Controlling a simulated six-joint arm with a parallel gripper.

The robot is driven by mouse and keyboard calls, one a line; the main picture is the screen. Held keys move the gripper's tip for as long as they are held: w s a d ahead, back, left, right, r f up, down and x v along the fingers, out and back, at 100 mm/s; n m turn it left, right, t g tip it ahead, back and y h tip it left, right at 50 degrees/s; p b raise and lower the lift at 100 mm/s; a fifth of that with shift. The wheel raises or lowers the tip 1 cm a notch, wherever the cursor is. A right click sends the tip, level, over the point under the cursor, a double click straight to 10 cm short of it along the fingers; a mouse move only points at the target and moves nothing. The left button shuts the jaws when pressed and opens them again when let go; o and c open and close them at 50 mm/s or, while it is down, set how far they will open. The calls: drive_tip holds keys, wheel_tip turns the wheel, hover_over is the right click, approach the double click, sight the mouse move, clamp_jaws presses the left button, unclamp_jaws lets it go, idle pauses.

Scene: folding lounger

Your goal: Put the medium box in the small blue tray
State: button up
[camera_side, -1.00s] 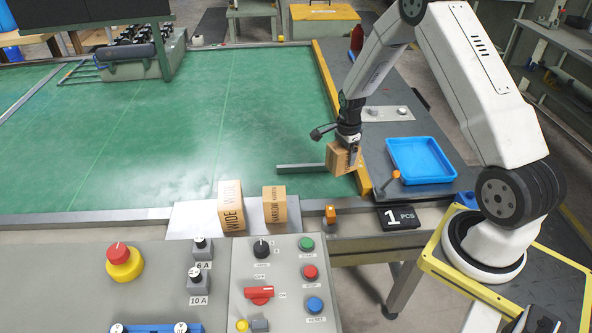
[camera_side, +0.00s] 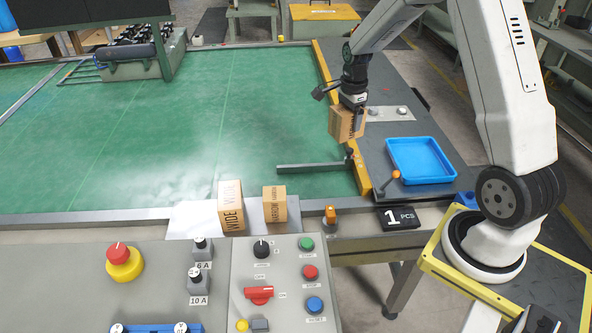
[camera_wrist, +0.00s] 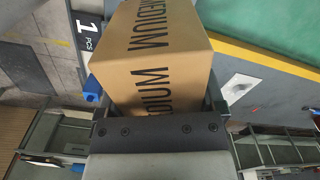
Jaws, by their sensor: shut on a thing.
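The medium box (camera_side: 343,123) is a brown cardboard box held in my gripper (camera_side: 355,108), raised above the conveyor's right edge. In the wrist view the box (camera_wrist: 160,55) shows the word MEDIUM and sits between the jaws of my gripper (camera_wrist: 160,110), which are shut on it. The small blue tray (camera_side: 422,161) lies on the dark side table, to the right of and nearer than the box in the side view. The tray looks empty.
A wide box (camera_side: 231,207) and a narrow box (camera_side: 274,204) stand on a pale plate at the front. A grey bar (camera_side: 315,168) lies over the green belt (camera_side: 180,130). An orange-knobbed lever (camera_side: 394,176) stands at the tray's left front, by a "1 PCS" sign (camera_side: 400,218).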

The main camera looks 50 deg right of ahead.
wheel_tip(320, 180, up, 3)
drive_tip(key=shift+r, duration=0.2)
drive_tip(key=s+d+m, duration=0.2)
drive_tip(key=s+d, duration=0.1)
drive_tip(key=s, duration=1)
drive_tip(key=s+d+m, duration=0.3)
drive_tip(key=s+d, duration=0.1)
drive_tip(key=s, duration=0.9)
drive_tip(key=shift+a+f, duration=0.15)
drive_tip(key=shift+f, duration=1.1)
drive_tip(key=shift+a+f, duration=0.1)
drive_tip(key=shift+f, duration=1.1)
drive_tip(key=shift+w, duration=0.1)
drive_tip(key=shift+w+d+f, duration=2.25)
drive_tip(key=shift+d+f, duration=0.1)
drive_tip(key=shift+d, duration=0.15)
drive_tip(key=shift+w+d+f, duration=2.2)
drive_tip(key=shift+d+f, duration=0.15)
drive_tip(key=shift+d, duration=0.15)
